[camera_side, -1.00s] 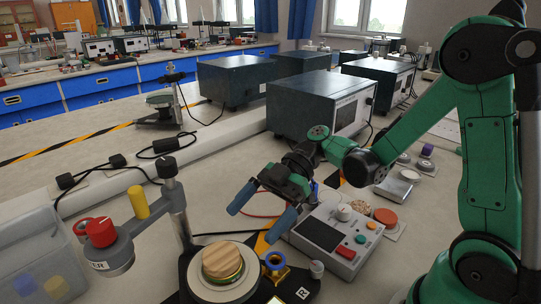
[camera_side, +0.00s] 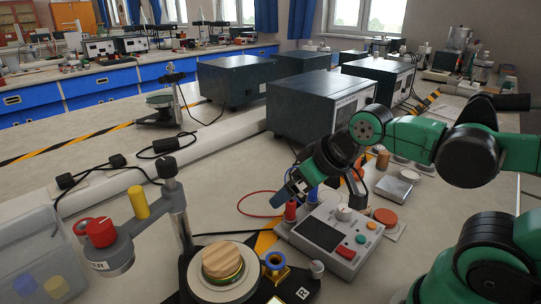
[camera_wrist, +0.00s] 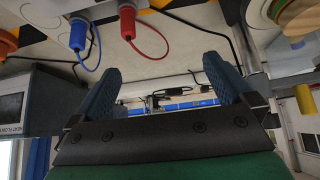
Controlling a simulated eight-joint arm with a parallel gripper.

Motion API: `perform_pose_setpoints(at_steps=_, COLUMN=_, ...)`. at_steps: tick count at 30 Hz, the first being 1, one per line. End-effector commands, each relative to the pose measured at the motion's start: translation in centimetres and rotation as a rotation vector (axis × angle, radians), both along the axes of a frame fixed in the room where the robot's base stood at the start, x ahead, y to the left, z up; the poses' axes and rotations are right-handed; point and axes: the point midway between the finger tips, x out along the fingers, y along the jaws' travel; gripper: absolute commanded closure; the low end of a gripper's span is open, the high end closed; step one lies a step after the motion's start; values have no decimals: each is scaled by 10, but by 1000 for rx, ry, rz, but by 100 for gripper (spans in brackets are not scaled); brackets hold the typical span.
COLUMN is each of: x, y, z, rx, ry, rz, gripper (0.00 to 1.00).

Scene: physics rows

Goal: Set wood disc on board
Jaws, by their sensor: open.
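A wood disc (camera_side: 222,261) lies on a green-and-brass ring on a round pale plate (camera_side: 251,279). The disc also shows at the top right of the wrist view (camera_wrist: 298,14). The plate is on a black board (camera_side: 282,281) with an R label, at the front edge of the side view. My gripper (camera_side: 297,194) is over the rear of the grey control box, up and to the right of the disc and well apart from it. In the wrist view the two blue fingers of my gripper (camera_wrist: 164,88) are spread with nothing between them.
The grey control box (camera_side: 333,237) with red and blue plugs (camera_side: 290,211) is below my gripper. A post-mounted arm with a red knob (camera_side: 101,232) stands left of the disc. A clear bin (camera_side: 30,250) is far left. Dark instrument cases (camera_side: 318,104) stand behind.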

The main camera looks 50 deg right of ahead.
Motion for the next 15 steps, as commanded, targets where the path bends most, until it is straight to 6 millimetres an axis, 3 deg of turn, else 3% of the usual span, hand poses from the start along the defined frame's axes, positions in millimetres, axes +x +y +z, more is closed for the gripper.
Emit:
perform_pose_setpoints(at_steps=8, x=0, y=0, z=1, rx=0, ry=2, rz=1, gripper=0)
perform_pose_setpoints(at_steps=15, x=0, y=0, z=29, rx=1, ry=2, rz=2, gripper=0)
